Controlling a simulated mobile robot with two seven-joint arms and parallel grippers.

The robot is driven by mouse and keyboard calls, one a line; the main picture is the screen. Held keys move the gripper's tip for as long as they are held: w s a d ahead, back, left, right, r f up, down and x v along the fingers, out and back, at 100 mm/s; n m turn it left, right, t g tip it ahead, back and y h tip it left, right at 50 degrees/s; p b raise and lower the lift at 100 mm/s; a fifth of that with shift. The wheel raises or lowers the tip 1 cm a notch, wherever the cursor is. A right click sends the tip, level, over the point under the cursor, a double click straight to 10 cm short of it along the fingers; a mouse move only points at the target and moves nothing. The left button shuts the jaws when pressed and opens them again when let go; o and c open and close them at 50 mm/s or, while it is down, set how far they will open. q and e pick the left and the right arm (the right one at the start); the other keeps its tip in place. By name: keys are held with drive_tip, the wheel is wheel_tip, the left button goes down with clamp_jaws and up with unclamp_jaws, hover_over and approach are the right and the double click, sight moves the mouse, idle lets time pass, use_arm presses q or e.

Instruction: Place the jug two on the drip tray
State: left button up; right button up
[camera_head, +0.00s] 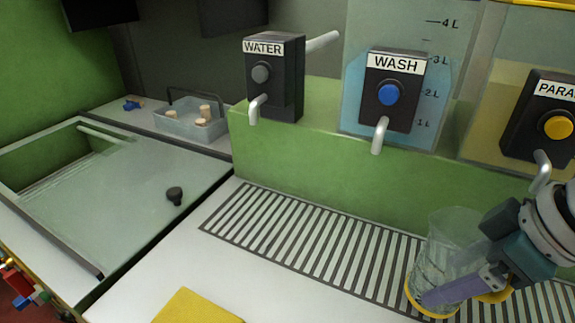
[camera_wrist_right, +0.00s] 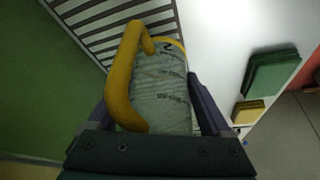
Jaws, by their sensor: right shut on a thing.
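A clear jug (camera_head: 450,228) with a yellow base and yellow handle stands upright at the right part of the slatted drip tray (camera_head: 290,237). I cannot tell whether its base touches the slats. My right gripper (camera_head: 437,292) comes in from the right and is shut on the jug's body. In the right wrist view the jug (camera_wrist_right: 165,95) lies between the two fingers, with its yellow handle (camera_wrist_right: 120,80) at the left and a dark mark near its yellow rim. My left gripper is not in view.
WATER (camera_head: 274,75), WASH (camera_head: 392,92) and yellow-button (camera_head: 540,118) taps stand along the green ledge behind the tray. A sink with a glass cover (camera_head: 115,205) and black knob is at left. A basket of corks (camera_head: 188,122) sits behind it. A yellow cloth (camera_head: 195,307) lies in front.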

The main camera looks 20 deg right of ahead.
drive_tip(key=w+a, duration=0.1)
drive_tip(key=w, duration=0.2)
drive_tip(key=w+a, duration=0.1)
drive_tip(key=w, duration=0.2)
drive_tip(key=w+a+b, duration=0.1)
drive_tip(key=w, duration=0.3)
drive_tip(key=shift+a, duration=0.2)
drive_tip(key=w, duration=0.1)
drive_tip(key=w+a+f, duration=0.1)
drive_tip(key=shift+w+b, duration=0.3)
drive_tip(key=shift+w, duration=0.05)
drive_tip(key=shift+s+d+f, duration=0.1)
drive_tip(key=shift+s+f, duration=0.05)
drive_tip(key=shift+f, duration=0.15)
drive_tip(key=shift+f, duration=0.2)
drive_tip(key=o, duration=1.2)
drive_tip(key=shift+r, duration=0.15)
